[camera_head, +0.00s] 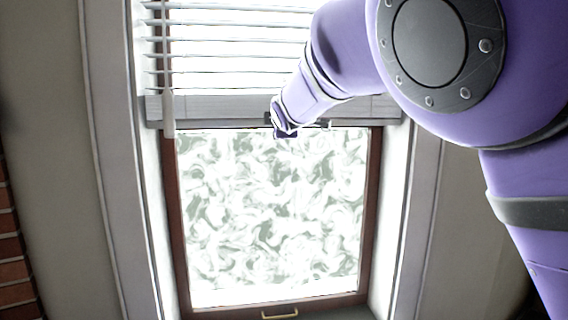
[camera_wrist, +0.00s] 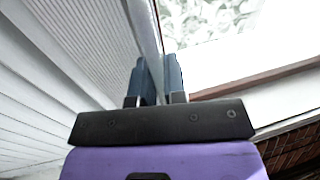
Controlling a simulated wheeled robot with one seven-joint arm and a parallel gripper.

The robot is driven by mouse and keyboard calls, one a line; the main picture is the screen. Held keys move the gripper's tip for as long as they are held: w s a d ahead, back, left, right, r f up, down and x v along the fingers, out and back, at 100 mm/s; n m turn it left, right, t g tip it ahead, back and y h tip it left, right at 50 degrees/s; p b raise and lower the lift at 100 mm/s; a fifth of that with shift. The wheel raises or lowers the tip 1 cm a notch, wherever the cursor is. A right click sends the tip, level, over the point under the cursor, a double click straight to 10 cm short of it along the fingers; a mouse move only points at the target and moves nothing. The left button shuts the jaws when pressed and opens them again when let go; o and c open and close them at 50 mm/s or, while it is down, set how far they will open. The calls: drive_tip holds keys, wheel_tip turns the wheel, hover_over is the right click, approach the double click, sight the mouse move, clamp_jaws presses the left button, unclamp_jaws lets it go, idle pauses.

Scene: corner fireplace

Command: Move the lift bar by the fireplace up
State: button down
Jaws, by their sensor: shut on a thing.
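The lift bar is the grey bottom rail (camera_head: 215,111) of a white slatted blind, level across the upper part of a window. My gripper (camera_head: 284,130) reaches its lower edge from the right, a little right of the bar's middle. In the wrist view the two dark blue fingers (camera_wrist: 157,82) stand on either side of the bar's thin edge (camera_wrist: 151,45), shut on it. The fingertips are mostly hidden by my arm in the head view.
The window pane (camera_head: 275,210) below the bar is frosted and framed in dark wood, with a brass handle (camera_head: 280,314) at its foot. A white wand (camera_head: 167,90) hangs at left. Brick (camera_head: 14,250) shows at the far left edge. Blind slats (camera_head: 235,50) are above.

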approach(277, 30)
drive_tip(key=x, duration=0.4)
drive_tip(key=shift+w+a+f, duration=0.1)
drive_tip(key=shift+w, duration=0.05)
drive_tip(key=shift+r, duration=0.3)
drive_tip(key=shift+r, duration=0.1)
drive_tip(key=c, duration=1.6)
unclamp_jaws()
drive_tip(key=o, duration=0.3)
drive_tip(key=shift+o, duration=0.5)
